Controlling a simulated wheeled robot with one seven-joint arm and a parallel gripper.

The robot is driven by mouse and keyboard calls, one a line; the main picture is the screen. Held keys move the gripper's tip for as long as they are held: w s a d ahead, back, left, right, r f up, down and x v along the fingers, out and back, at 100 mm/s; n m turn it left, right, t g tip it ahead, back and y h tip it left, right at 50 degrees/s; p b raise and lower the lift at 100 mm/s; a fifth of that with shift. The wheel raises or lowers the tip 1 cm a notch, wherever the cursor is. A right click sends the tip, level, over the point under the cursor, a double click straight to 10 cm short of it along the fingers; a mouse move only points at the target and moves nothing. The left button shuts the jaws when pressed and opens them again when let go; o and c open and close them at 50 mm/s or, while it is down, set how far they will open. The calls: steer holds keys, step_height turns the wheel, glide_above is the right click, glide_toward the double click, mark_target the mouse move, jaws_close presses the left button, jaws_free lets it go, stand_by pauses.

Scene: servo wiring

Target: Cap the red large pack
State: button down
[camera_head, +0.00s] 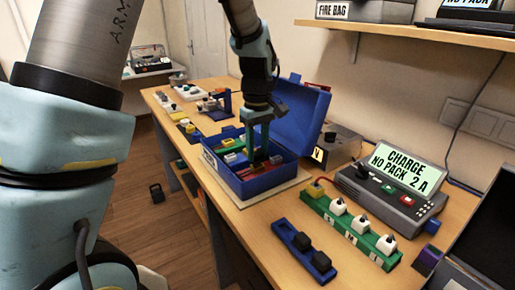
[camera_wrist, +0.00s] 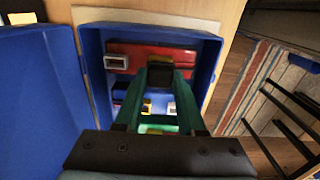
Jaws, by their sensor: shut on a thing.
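The red pack (camera_wrist: 128,50) lies across one end of the open blue case (camera_wrist: 213,65), with a pale connector (camera_wrist: 88,62) at its left end in the wrist view. In the head view, part of the red pack (camera_head: 258,168) shows in the case near my gripper (camera_head: 261,148). My gripper reaches down into the case, shut on a small dark piece that looks like a black cap (camera_wrist: 160,77). The piece is over or against the red pack; I cannot tell whether they touch. Two black caps (camera_head: 298,241) (camera_head: 320,262) sit on a blue rack (camera_head: 281,230).
The case's raised lid (camera_head: 300,108) stands behind my gripper. Green and blue packs with pale connectors lie in the case. A green strip (camera_head: 352,236) with several white plugs and a charger (camera_head: 392,193) reading "CHARGE NO PACK 2 A" stand to the right. Bench space around the blue rack is clear.

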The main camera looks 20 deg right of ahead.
mark_target(257, 152)
steer(key=shift+f+b, duration=0.35)
steer(key=shift+f, duration=0.45)
steer(key=shift+c, duration=2.1)
jaws_free()
step_height(257, 152, up, 11)
steer(key=b, duration=0.2)
steer(key=shift+a+f, duration=0.1)
